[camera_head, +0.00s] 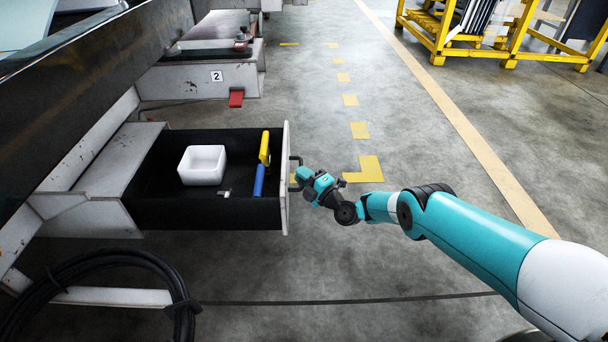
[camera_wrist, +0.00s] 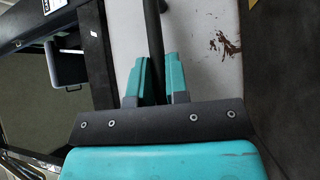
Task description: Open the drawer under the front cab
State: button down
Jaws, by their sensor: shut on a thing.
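The drawer (camera_head: 215,215) under the front cab is pulled well out, with its black interior showing from above. Its white front panel (camera_head: 285,180) faces right and carries a dark bar handle (camera_head: 296,160). My gripper (camera_head: 299,177) is at the handle, coming from the right. In the wrist view, the teal fingers (camera_wrist: 154,80) are closed around the dark handle bar (camera_wrist: 153,35), with the scuffed white panel behind. Inside the drawer are a white box (camera_head: 203,164), a yellow-handled item (camera_head: 264,147), a blue item (camera_head: 259,180) and a small pale piece near the front.
A second unit labelled 2 (camera_head: 216,77), with a red tab (camera_head: 236,98), stands beyond the drawer. A black cable coil (camera_head: 95,260) hangs at the lower left. A yellow rack (camera_head: 500,40) stands at the far right. The floor right of the drawer is open.

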jog(key=shift+s+a+f, duration=0.15)
jog(key=shift+s+f, duration=0.05)
jog(key=c, duration=1.1)
grip_release()
jog(key=shift+r, duration=0.1)
jog(key=shift+d, duration=0.2)
jog(key=p+v, duration=0.9)
jog(key=v, duration=0.8)
jog(key=shift+s+r+p, duration=0.1)
jog(key=shift+p, duration=0.2)
